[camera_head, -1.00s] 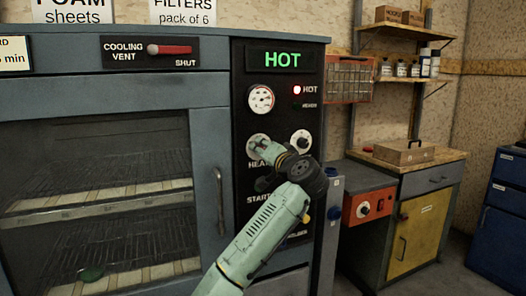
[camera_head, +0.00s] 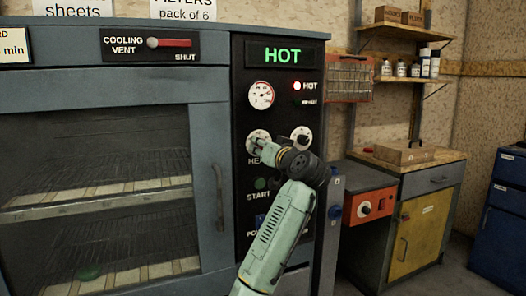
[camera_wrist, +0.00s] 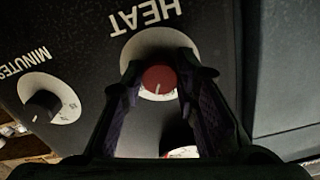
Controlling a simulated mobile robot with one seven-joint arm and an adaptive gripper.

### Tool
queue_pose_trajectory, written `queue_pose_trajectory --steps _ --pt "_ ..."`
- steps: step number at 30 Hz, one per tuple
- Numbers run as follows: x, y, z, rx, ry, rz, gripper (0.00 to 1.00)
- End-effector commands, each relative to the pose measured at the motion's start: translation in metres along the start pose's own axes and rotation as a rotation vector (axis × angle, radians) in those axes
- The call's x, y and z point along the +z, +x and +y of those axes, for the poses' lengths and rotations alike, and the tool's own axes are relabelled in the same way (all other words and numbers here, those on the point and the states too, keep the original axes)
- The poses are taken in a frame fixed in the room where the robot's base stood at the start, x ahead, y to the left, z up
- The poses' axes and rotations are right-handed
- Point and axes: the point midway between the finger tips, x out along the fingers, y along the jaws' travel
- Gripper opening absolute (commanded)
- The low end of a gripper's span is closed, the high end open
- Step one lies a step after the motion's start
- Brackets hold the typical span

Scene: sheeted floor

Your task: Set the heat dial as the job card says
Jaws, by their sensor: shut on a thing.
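The heat dial (camera_wrist: 160,80) is a red knob with a pale pointer line on a white round plate, under the upside-down word HEAT in the wrist view. My gripper (camera_wrist: 165,75) has one finger on each side of this knob and is shut on it. In the head view my gripper (camera_head: 260,146) covers most of the dial, whose white plate (camera_head: 258,134) shows above it. The job card (camera_head: 14,48) is at the far left, cut by the picture edge; only "RD" and "min" can be read. The dial's scale marks are too small to read.
The minutes dial (camera_wrist: 43,106) is beside the heat dial. The green start button (camera_head: 261,184) is below, partly near my arm. The display (camera_head: 282,54) reads HOT and a red HOT lamp (camera_head: 297,86) is lit. The vent slider (camera_head: 170,43) points to SHUT.

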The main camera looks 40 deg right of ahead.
Motion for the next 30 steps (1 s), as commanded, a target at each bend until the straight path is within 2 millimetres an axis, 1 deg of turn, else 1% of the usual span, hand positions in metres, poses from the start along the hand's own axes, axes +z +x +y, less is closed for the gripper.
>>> queue_pose_trajectory --steps 1,30 --pt "0.0018 -0.0007 0.0025 0.003 -0.047 -0.001 0.00" --pt "-0.0006 -0.0006 0.0022 0.002 -0.968 0.000 0.00"
